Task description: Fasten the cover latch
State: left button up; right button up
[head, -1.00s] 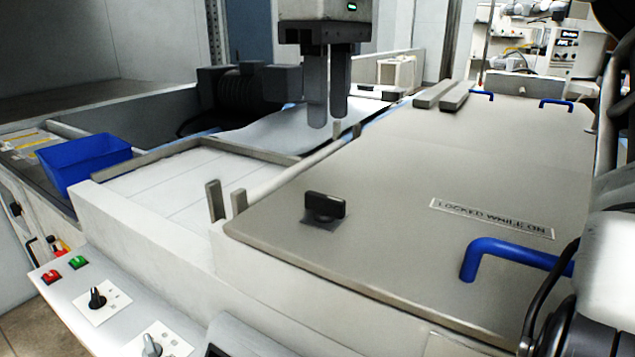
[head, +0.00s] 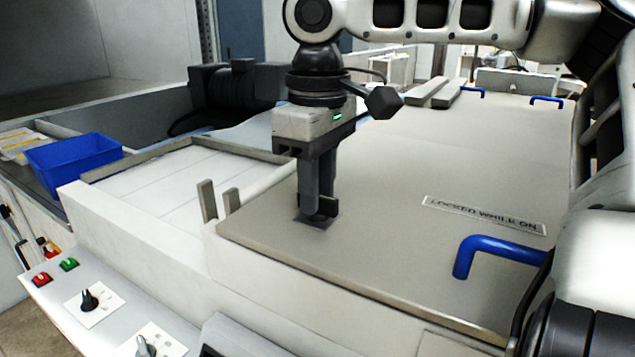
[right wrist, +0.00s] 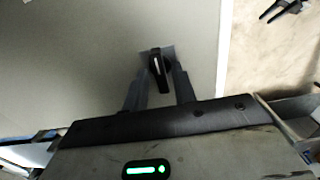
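The cover latch is a small black turn handle (head: 331,206) on a dark square plate near the front left corner of the grey cover (head: 400,240). My right gripper (head: 318,203) points straight down over it, and its fingers hide part of the handle in the head view. In the right wrist view the handle (right wrist: 159,66) stands between the two spread fingertips of my right gripper (right wrist: 160,82). A gap shows on the left side; contact on the right side is unclear. My left gripper is not in view.
A blue handle (head: 490,250) and a "LOCKED WHILE ON" label (head: 485,214) are on the cover to the right. Two short upright posts (head: 219,200) stand at its left edge. A control panel (head: 110,310) with knobs is front left, a blue bin (head: 72,162) behind.

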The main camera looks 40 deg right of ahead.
grip_shut()
jog(key=shift+n, duration=0.3)
jog(key=n, duration=1.2)
jog(key=shift+r+n, duration=0.1)
jog(key=shift+n, duration=0.2)
jog(key=n, duration=0.4)
jog(key=shift+n, duration=0.3)
